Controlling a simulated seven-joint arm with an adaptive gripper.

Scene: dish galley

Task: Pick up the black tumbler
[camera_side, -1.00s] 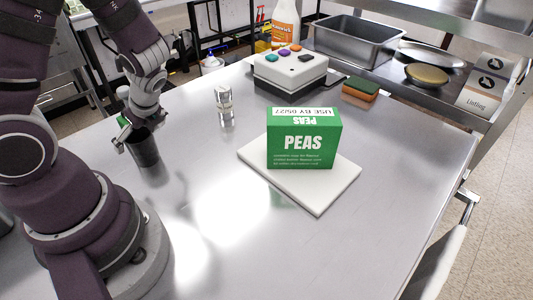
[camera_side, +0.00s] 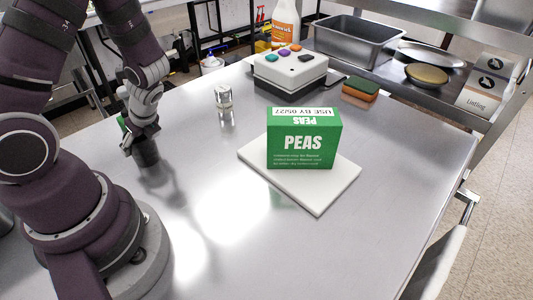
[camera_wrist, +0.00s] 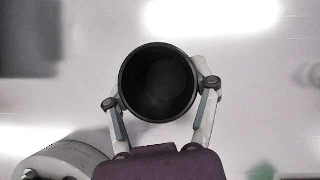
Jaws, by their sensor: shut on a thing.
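The black tumbler (camera_side: 147,153) is upright at the left of the steel table in the side view, partly hidden by my gripper (camera_side: 139,143). In the wrist view I look down into the open mouth of the tumbler (camera_wrist: 158,84), which is dark inside. The two fingers of my gripper (camera_wrist: 160,102) press on opposite sides of it, so my gripper is shut on the tumbler. I cannot tell for sure whether its base touches the table.
A green PEAS box (camera_side: 303,140) stands on a white board (camera_side: 318,204) in the middle. A clear glass (camera_side: 225,105), a white button box (camera_side: 290,74) and a sponge (camera_side: 360,91) stand farther back. The table's front is clear.

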